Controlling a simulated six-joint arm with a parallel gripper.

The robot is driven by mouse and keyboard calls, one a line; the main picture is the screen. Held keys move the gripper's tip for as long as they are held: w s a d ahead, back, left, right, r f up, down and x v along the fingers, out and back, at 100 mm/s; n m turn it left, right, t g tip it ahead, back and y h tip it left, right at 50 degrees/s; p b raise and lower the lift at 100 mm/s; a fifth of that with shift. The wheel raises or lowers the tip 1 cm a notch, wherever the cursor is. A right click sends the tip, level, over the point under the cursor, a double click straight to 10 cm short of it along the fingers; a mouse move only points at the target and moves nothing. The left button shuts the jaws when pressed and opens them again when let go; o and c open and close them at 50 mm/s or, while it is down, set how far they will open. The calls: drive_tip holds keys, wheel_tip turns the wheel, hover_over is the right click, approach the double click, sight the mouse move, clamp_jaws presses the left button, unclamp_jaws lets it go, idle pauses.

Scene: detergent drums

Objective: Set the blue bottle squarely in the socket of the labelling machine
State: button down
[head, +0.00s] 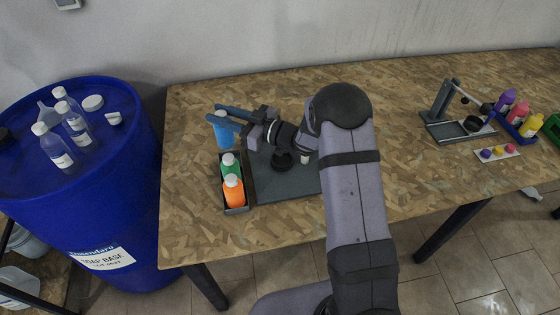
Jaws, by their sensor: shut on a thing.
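The blue bottle (223,133) stands upright at the far end of a narrow dark tray (236,210), behind a green and an orange bottle. My gripper (215,113) is shut on its upper part; the fingers hide its top. I cannot tell whether its base is lifted off the tray. The labelling machine (288,188) is a dark grey base plate just right of the tray. Its round black socket (283,161) looks empty. My arm hides the right and back parts of the machine.
The green bottle (229,166) and orange bottle (234,190) stand close beside the machine plate. A blue drum (90,205) stands left of the table. The table's middle is mostly clear.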

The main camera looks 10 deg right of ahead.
drive_tip(key=s+d+f+b, duration=0.2)
drive_tip(key=d+b, duration=0.1)
drive_tip(key=d, duration=0.5)
drive_tip(key=s+d+f+b, duration=0.2)
drive_tip(key=d+f+b, duration=0.1)
drive_tip(key=d, duration=0.5)
drive_tip(key=shift+d+f, duration=0.2)
drive_tip(key=shift+d, duration=0.05)
idle(0.3)
drive_tip(key=shift+f+b, duration=0.5)
drive_tip(key=shift+f, duration=0.7)
idle(2.1)
idle(0.3)
drive_tip(key=c, duration=1.3)
unclamp_jaws()
drive_tip(key=shift+c, duration=0.2)
drive_tip(key=shift+d, duration=0.1)
